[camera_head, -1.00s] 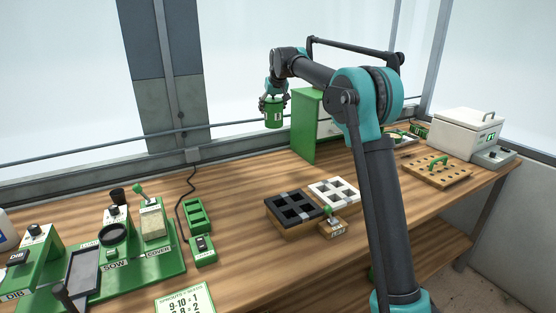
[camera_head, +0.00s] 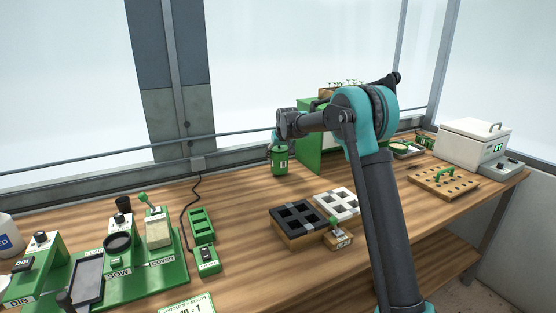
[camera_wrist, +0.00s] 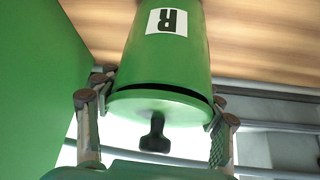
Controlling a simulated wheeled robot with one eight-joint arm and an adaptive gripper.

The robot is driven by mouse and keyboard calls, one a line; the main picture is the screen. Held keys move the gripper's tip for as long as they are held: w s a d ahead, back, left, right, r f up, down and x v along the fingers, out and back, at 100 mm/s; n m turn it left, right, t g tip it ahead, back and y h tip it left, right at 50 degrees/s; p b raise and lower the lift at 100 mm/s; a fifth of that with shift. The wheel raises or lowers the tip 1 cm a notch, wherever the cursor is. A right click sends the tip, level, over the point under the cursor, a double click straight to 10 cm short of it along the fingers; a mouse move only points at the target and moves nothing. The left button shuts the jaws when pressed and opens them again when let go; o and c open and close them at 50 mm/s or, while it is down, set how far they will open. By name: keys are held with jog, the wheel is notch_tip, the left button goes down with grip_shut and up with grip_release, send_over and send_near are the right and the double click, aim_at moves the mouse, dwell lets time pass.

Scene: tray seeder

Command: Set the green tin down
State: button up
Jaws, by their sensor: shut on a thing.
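The green tin (camera_head: 280,163) is upright at the back of the bench, just left of the green cabinet (camera_head: 309,150). My gripper (camera_head: 279,148) is above it and shut on its upper part. In the wrist view the tin (camera_wrist: 165,60) shows a white label with a black R and a dark lid knob, with a gripper finger on each side. The tin's base is close to the wooden bench top (camera_head: 235,215); I cannot tell whether it touches. The base is out of the wrist view.
A small green divided holder (camera_head: 202,226) stands front left of the tin. The black tray (camera_head: 297,218) and white tray (camera_head: 338,203) lie to the front right. The green seeding station (camera_head: 172,262) fills the left. Bare wood lies in front of the tin.

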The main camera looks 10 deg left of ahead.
aim_at(280, 149)
jog(key=shift+f, duration=0.9)
jog(key=o, duration=1.6)
jog(key=v, duration=1.2)
